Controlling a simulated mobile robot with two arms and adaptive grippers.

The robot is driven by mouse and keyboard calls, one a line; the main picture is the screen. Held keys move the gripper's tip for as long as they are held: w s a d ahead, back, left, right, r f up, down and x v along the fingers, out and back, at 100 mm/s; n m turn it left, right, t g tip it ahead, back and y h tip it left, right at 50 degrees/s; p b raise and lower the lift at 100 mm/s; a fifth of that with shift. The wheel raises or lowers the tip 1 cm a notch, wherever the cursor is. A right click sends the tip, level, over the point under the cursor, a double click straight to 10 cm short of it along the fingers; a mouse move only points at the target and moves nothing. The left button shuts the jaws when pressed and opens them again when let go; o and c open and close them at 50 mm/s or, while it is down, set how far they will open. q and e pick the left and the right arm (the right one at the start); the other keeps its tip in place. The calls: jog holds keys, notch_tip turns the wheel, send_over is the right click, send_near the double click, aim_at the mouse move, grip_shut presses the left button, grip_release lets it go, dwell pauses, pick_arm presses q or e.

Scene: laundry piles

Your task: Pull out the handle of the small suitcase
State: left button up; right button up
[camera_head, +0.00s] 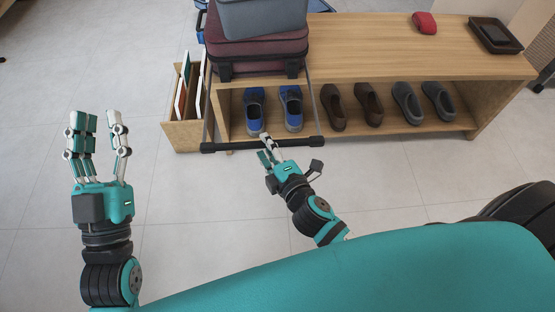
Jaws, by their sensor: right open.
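A maroon suitcase (262,48) lies flat on the left end of the wooden bench. Its two thin rods reach out past the bench's front edge to a black handle bar (228,146), so the handle stands out from the case. My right gripper (267,148) is open at the middle of the bar. Its fingertips overlap the bar in view; I cannot tell whether they touch it. My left gripper (98,118) is open and empty, fingers up, well to the left of the handle.
A grey-blue case (262,18) lies on the maroon suitcase. The bench (390,62) holds blue shoes (291,108), brown shoes (369,104) and grey shoes (407,103) on its lower shelf. A wooden box (182,135) stands left of it. A red item (425,23) and dark tray (494,36) sit at right.

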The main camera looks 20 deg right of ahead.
jog(key=v, duration=1.1)
jog(key=shift+a, duration=0.1)
